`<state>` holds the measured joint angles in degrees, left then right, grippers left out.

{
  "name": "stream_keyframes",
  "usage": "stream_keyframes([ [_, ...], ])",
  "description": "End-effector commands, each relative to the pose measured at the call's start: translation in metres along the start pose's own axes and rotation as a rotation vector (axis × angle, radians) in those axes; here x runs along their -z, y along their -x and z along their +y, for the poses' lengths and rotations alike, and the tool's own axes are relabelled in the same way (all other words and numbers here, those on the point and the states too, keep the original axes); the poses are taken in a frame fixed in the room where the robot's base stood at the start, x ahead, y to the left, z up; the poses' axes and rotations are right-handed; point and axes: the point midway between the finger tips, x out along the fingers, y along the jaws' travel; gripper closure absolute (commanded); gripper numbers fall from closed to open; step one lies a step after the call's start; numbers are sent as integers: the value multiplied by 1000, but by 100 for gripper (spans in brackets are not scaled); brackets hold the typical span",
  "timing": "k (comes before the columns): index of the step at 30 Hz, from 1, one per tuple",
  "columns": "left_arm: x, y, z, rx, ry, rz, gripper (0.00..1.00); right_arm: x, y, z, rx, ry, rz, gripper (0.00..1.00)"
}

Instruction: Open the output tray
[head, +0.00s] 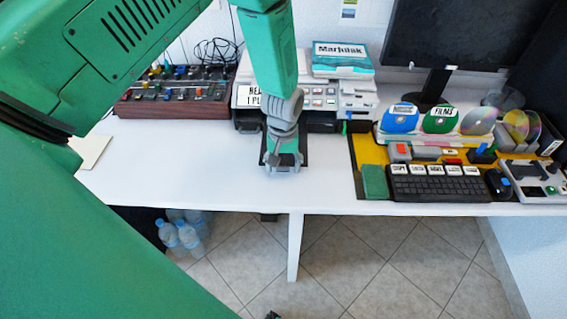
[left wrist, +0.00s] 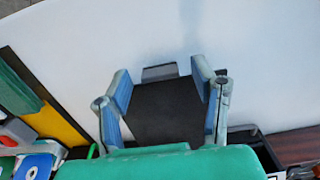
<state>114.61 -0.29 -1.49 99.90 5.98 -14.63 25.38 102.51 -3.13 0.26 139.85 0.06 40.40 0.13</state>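The printer (head: 352,98) is a white and grey machine with a dark lower front, at the back of the white table. Its output tray appears as a dark flat plate (head: 304,148) jutting out from the front, partly hidden by my left gripper (head: 283,167). In the left wrist view the dark plate (left wrist: 166,112) lies between the two spread fingers of the left gripper (left wrist: 160,78), with a grey tab (left wrist: 160,72) at its outer edge. The left gripper is open. I cannot tell whether a finger touches the plate. My right gripper is not in view.
A control box with knobs (head: 175,105) stands left of the printer. A yellow mat (head: 372,155) with a black keyboard (head: 440,187) and discs is to the right. A monitor (head: 450,35) stands behind. The table's front strip is clear; bottles (head: 180,235) stand below.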

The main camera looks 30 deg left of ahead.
Motion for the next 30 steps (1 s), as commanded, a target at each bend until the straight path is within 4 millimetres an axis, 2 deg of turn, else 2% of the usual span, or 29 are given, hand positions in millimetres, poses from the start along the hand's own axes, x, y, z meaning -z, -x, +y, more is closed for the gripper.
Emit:
stream_keyframes([
  [7, 0, 1, 0, 0, 0, 1, 48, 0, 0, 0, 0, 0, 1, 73],
  [11, 1, 10, 0, -1, 0, 3, 48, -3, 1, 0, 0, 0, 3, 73],
  [24, 2, 96, 0, -1, 0, 1, 48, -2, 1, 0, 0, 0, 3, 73],
  [30, 2, 115, 0, 0, 0, -1, 48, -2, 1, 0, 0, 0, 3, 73],
])
